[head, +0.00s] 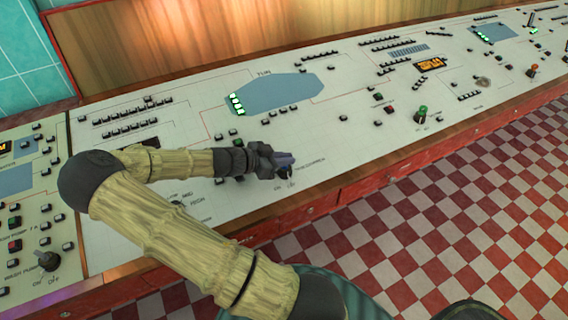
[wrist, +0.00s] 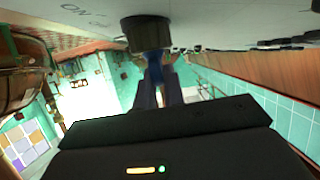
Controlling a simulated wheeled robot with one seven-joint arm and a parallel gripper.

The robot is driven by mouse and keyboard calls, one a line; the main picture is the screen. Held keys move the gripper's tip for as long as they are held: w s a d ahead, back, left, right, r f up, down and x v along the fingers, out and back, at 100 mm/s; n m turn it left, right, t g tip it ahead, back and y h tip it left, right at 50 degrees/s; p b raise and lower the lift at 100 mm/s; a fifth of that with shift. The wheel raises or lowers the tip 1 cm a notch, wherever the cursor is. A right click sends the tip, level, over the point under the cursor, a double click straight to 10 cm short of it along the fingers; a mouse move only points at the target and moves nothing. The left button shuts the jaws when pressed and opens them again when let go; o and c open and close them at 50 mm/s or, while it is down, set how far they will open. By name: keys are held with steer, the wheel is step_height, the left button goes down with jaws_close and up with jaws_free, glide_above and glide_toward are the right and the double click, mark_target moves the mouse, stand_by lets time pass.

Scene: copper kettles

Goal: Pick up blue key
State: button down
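The blue key (wrist: 154,66) shows in the wrist view as a small blue piece against a round black knob (wrist: 146,34) on the console. My gripper (wrist: 158,78) has its two dark fingers close together, one on each side of the key, and looks shut on it. In the head view my gripper (head: 282,160) is low over the front part of the white console, at the black knob (head: 287,172) near the ON and OFF lettering. The fingers hide most of the key there.
The white console (head: 190,127) carries many small black buttons, a blue-grey screen (head: 280,92) and a green switch (head: 421,114). The red and white checkered floor (head: 430,215) in front is clear.

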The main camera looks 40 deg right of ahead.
steer(key=shift+r, duration=0.15)
step_height(320, 180, up, 10)
steer(key=shift+f, duration=0.1)
stand_by(0.5)
steer(key=shift+w+f, duration=0.1)
stand_by(0.4)
